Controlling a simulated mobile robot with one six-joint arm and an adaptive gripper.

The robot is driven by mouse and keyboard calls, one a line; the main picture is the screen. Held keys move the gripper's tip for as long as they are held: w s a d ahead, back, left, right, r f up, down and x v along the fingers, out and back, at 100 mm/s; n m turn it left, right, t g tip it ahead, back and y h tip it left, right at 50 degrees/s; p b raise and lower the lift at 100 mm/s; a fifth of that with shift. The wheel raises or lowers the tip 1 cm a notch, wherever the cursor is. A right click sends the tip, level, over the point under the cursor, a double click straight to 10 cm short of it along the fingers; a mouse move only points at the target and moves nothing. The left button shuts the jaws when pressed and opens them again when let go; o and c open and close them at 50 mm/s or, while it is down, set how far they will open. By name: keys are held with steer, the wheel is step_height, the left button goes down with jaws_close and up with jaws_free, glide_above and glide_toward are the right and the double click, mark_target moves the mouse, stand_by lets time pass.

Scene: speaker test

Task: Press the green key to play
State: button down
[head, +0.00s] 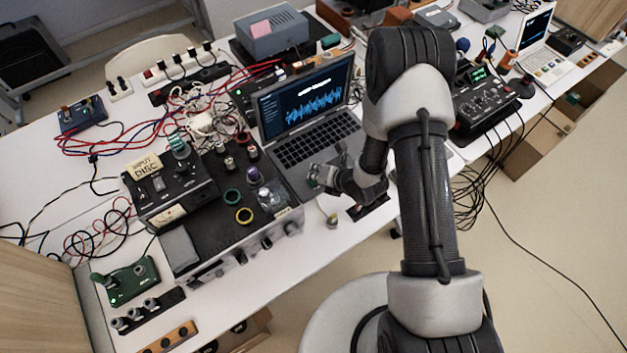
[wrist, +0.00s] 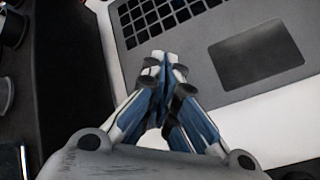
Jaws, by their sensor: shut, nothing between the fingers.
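My gripper (head: 318,176) is shut and empty. In the head view it hangs over the front left of the open laptop (head: 308,128), whose screen shows a blue waveform. In the wrist view the closed fingertips (wrist: 163,60) are over the laptop's grey deck (wrist: 195,48), between the keyboard (wrist: 158,14) and the touchpad (wrist: 258,54). I cannot make out a green key in either view. My arm and gripper hide part of the laptop's front.
A black mixer-like unit (head: 215,190) with knobs and coloured rings stands left of the laptop. A small green box (head: 133,281) lies at the table's lower left. Red and blue cables (head: 105,143) tangle behind. A black device (head: 487,105) stands right of my arm.

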steer(key=shift+f+b, duration=0.2)
steer(key=shift+b, duration=0.1)
steer(key=shift+f+b, duration=0.3)
steer(key=shift+b, duration=0.2)
steer(key=shift+f+b, duration=0.25)
steer(key=shift+b, duration=0.1)
stand_by(0.5)
steer(key=shift+r, duration=0.8)
steer(key=shift+p, duration=0.3)
step_height(320, 180, up, 6)
steer(key=p, duration=0.3)
stand_by(0.4)
